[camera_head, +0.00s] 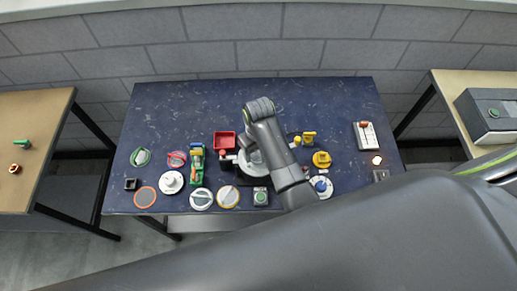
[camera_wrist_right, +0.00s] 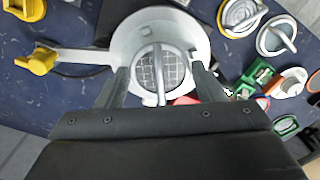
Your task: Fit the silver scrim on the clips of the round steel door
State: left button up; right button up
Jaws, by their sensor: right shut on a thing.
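The silver scrim (camera_wrist_right: 173,69) is a round mesh disc with a bar across it. In the right wrist view it sits between the fingers of my right gripper (camera_wrist_right: 160,78), which is shut on it. The round steel door (camera_wrist_right: 199,33) is a pale round piece directly behind the scrim, and the scrim overlaps its lower middle. In the head view my right gripper (camera_head: 246,154) and arm cover most of the door (camera_head: 253,168). My left gripper is not in view.
Two discs with bar handles, one yellow-rimmed (camera_head: 228,196) and one pale (camera_head: 201,199), lie at the front. An orange-rimmed disc (camera_head: 145,197), a red tray (camera_head: 224,141) and a green clamp (camera_head: 197,165) stand left. Yellow pieces (camera_head: 321,159) stand right. The table's back (camera_head: 190,105) is clear.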

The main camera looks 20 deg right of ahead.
jog(key=shift+f, duration=0.75)
dwell(0.8)
jog(key=shift+s+f, duration=0.15)
dwell(0.6)
jog(key=shift+w+r, duration=0.2)
jog(key=shift+r, duration=1.95)
